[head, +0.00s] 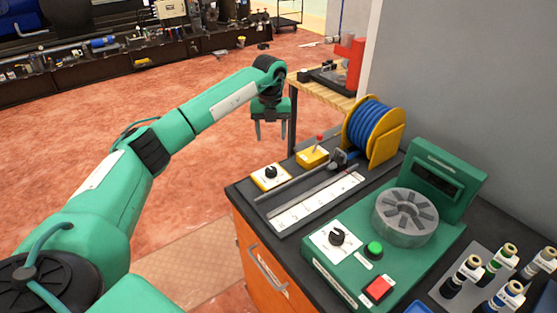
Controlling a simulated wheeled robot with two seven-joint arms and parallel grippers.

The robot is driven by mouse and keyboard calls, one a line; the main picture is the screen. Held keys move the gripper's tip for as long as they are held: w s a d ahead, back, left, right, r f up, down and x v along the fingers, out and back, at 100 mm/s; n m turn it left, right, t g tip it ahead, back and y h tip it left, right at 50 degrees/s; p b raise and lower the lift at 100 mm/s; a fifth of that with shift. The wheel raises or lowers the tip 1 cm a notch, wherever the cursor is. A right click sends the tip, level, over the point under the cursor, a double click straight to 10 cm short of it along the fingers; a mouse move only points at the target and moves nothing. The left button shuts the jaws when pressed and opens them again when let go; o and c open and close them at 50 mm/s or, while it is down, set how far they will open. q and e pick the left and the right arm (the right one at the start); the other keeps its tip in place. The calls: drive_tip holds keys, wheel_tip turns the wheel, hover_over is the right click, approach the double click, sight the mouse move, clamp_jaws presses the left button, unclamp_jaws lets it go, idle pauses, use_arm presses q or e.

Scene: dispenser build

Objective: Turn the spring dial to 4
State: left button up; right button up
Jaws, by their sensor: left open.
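Two black dials show in the head view. One black knob (270,172) sits on a white plate on a small yellow box at the bench's left corner. Another black knob (337,238) sits on a white plate on the green machine (318,266). The markings are too small to read, so I cannot tell which is the spring dial or where either points. My left gripper (271,136) is open and empty, pointing down, beyond the bench's left edge and apart from both dials. My right gripper is not in view.
On the dark bench (240,190) are a yellow box with a red-tipped lever (316,152), a blue hose reel (374,127) and a white marked strip (318,203). The machine has a grey slotted disc (405,217), a green button (374,250) and a red button (379,289). Several bottles stand right.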

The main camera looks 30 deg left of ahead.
use_arm(q)
drive_tip(key=p, duration=0.2)
hover_over(271, 169)
drive_tip(key=f, duration=0.5)
drive_tip(key=shift+s+f, duration=0.1)
drive_tip(key=shift+s, duration=0.1)
wheel_tip(271, 169, down, 8)
drive_tip(key=shift+w+r+p, duration=0.1)
drive_tip(key=shift+w+p, duration=0.05)
drive_tip(key=shift+p, duration=0.35)
drive_tip(key=shift+f, duration=0.2)
drive_tip(key=c, duration=1)
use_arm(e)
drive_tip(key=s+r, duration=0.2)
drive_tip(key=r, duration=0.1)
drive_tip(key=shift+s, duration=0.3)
